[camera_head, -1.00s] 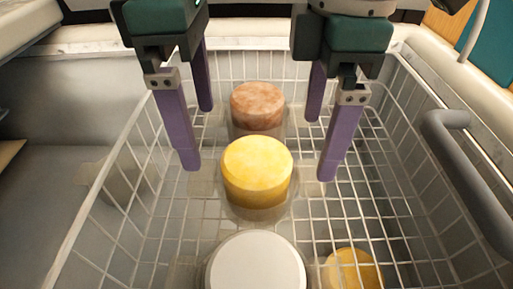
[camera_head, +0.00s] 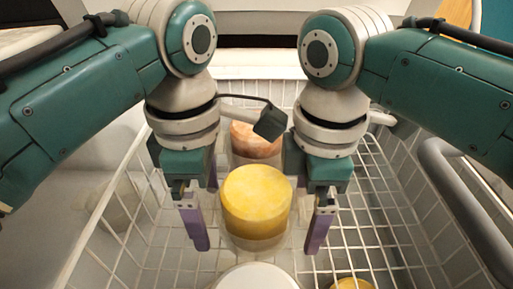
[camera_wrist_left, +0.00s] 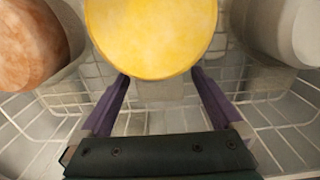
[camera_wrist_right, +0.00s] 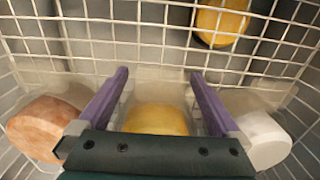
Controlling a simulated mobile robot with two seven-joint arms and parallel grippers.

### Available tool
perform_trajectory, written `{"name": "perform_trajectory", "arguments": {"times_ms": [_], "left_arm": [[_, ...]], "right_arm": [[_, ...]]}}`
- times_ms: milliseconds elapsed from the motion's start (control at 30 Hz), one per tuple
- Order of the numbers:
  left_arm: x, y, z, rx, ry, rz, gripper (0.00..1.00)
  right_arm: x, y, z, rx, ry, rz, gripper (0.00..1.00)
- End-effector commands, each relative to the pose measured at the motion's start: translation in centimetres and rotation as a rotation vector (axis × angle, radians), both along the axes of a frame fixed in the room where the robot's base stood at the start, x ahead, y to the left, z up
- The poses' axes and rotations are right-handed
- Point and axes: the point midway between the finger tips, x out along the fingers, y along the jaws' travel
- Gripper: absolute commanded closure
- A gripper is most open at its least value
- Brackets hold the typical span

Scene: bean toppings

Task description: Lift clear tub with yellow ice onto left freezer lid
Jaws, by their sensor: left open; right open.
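The clear tub with yellow ice (camera_head: 256,203) stands upright in the middle of a row in the wire basket. Its clear wall shows below the yellow block. My left gripper (camera_head: 207,218) is open just left of the tub, fingers pointing down. My right gripper (camera_head: 308,225) is open just right of it. Neither is visibly closed on it. The yellow ice fills the top of the left wrist view (camera_wrist_left: 152,35) and also shows between the fingers in the right wrist view (camera_wrist_right: 158,119). A grey surface (camera_head: 50,210) lies left of the basket; I cannot tell whether it is the lid.
A tub with reddish-brown content (camera_head: 255,138) stands behind, partly hidden by my wrist. A white-topped tub (camera_head: 255,279) stands in front. Another yellow block (camera_wrist_right: 222,22) is off to the right side. White wire basket walls (camera_head: 385,185) and a grey handle (camera_head: 470,195) bound the space.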

Motion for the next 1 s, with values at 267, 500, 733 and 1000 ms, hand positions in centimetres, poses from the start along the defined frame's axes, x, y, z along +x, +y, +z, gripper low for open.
{"name": "perform_trajectory", "arguments": {"times_ms": [267, 500, 733, 1000], "left_arm": [[0.01, 0.01, 0.03, 0.000, 0.000, 0.000, 0.17], [0.02, 0.01, 0.04, 0.000, 0.000, 0.000, 0.44], [0.02, 0.01, 0.05, 0.000, 0.000, 0.000, 0.70], [0.02, 0.00, 0.06, 0.000, -0.001, 0.001, 0.89]], "right_arm": [[-0.01, 0.01, 0.02, 0.000, 0.000, 0.000, 0.17], [0.00, 0.00, 0.03, 0.000, 0.000, -0.001, 0.44], [0.00, 0.00, 0.04, 0.000, 0.000, -0.001, 0.70], [0.00, -0.01, 0.05, 0.000, 0.000, -0.001, 0.89]]}}
